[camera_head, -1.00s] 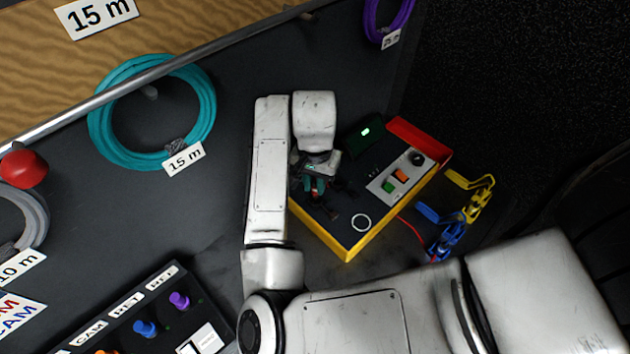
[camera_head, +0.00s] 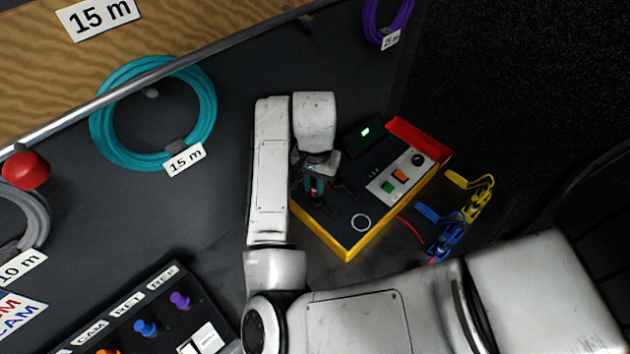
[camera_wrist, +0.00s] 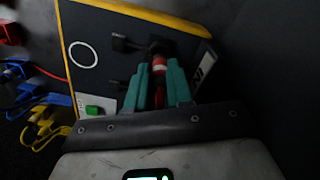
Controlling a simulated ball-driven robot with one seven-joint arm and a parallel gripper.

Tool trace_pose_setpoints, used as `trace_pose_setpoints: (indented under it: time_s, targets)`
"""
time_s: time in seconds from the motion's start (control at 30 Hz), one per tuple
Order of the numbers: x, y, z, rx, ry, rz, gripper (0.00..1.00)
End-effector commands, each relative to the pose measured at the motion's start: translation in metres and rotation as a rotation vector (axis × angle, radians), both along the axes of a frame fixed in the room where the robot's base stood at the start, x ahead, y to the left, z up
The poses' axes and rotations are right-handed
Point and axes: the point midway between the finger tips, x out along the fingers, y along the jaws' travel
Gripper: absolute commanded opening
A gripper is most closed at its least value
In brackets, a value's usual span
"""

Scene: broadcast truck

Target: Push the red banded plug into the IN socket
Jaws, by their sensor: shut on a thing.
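My gripper (camera_wrist: 160,88) has teal fingers, shut on the red banded plug (camera_wrist: 159,66) in the wrist view. The plug's red and pale bands show between the fingers, and its dark front end points at the panel of the yellow-edged box (camera_wrist: 100,20). In the head view my gripper (camera_head: 316,187) is over the left part of the box (camera_head: 347,247), and the plug is mostly hidden.
The panel has black fittings (camera_wrist: 124,43) beside the plug, a white ring (camera_head: 361,223), a green switch (camera_head: 388,187) and an orange switch (camera_head: 400,176). Blue clips (camera_head: 440,240) and yellow clips (camera_head: 478,200) lie right of the box. A teal cable coil (camera_head: 208,100) lies left.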

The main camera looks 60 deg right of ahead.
Motion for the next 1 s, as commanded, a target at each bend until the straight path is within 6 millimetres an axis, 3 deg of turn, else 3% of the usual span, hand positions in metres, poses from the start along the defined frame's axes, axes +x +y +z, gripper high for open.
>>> trace_pose_setpoints:
  time_s: [1.0]
  targets:
    - [0.0, 0.0, -0.02, 0.0, 0.0, 0.0, 0.0]
